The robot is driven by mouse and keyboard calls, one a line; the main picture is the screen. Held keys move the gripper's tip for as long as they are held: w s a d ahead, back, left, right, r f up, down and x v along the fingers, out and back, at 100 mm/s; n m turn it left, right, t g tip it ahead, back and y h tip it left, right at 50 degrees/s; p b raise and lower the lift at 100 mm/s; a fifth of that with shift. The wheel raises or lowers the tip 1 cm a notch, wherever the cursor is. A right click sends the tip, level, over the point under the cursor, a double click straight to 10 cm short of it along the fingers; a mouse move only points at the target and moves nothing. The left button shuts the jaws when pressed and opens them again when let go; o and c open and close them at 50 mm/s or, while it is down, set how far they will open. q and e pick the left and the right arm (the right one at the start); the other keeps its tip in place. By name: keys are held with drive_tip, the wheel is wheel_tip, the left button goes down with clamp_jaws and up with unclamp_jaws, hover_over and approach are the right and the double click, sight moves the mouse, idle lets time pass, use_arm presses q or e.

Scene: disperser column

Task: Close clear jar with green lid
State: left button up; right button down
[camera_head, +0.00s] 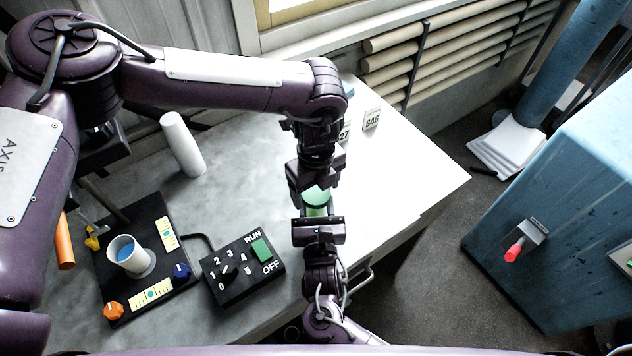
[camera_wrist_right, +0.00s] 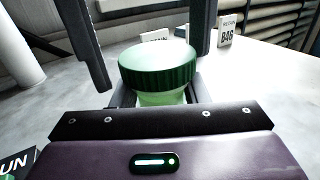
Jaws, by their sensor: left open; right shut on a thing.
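The clear jar (camera_head: 316,211), with greenish contents, stands upright near the table's front edge. Its ribbed green lid (camera_wrist_right: 158,62) sits on top of the jar and looks level; I cannot tell how tightly it is seated. My right gripper (camera_head: 317,220) is shut on the jar, below the lid. The jar also shows in the right wrist view (camera_wrist_right: 161,98), mostly hidden by that gripper. My left gripper (camera_head: 315,190) points down from above and is open. Its two dark fingers stand on either side of the lid, with visible gaps in the right wrist view.
A black disperser base (camera_head: 110,270) holds a white beaker (camera_head: 128,256) of blue liquid, left of a black RUN/OFF control box (camera_head: 242,275). A white cylinder (camera_head: 182,145) stands behind. Small labelled cards (camera_head: 371,119) stand at the back. Table right of the jar is clear.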

use_arm(q)
drive_tip(key=shift+c, duration=0.2)
drive_tip(key=c, duration=0.9)
drive_tip(key=m, duration=0.6)
drive_tip(key=shift+m, duration=0.3)
drive_tip(key=shift+c, duration=0.2)
drive_tip(key=m, duration=0.4)
drive_tip(key=shift+m, duration=0.4)
drive_tip(key=o, duration=1.1)
drive_tip(key=shift+r, duration=2.25)
